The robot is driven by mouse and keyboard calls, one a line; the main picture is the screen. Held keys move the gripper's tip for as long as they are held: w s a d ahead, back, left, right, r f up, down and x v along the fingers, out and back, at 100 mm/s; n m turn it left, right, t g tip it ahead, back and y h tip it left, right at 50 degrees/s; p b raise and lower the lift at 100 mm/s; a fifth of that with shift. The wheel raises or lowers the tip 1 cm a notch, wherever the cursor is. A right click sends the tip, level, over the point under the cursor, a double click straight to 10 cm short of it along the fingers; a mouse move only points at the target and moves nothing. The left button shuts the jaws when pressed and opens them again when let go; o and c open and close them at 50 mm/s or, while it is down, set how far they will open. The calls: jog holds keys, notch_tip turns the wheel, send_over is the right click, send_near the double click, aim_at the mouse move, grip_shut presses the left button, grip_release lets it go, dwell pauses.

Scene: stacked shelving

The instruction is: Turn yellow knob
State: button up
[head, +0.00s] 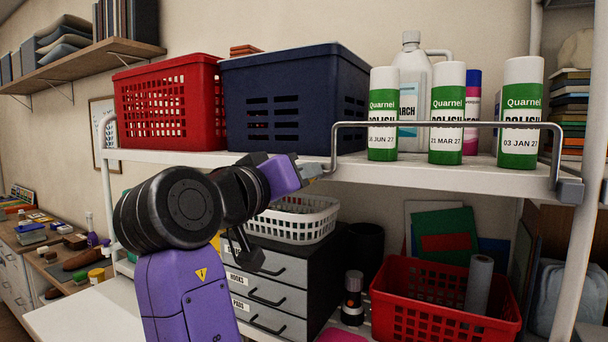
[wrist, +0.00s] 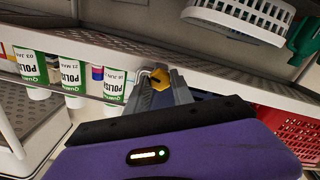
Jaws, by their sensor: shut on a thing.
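The yellow knob (wrist: 158,79) shows in the wrist view between the tips of my gripper's two grey fingers, near the shelf's front edge. My gripper (wrist: 160,88) is shut on it. In the head view my gripper (head: 310,172) reaches the front edge of the upper white shelf (head: 345,172), just left of where the metal rail begins. The knob cannot be made out clearly in the head view, where the fingers cover it.
A metal rail (head: 450,125) runs in front of several green and white polish cans (head: 447,115). A navy crate (head: 290,80) and a red crate (head: 170,100) stand left of them. Below are a white basket (head: 295,222), grey drawers (head: 270,290) and a red basket (head: 440,315).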

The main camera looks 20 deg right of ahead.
jog(key=shift+n, duration=1)
jog(key=o, duration=0.7)
jog(key=shift+v, duration=2.5)
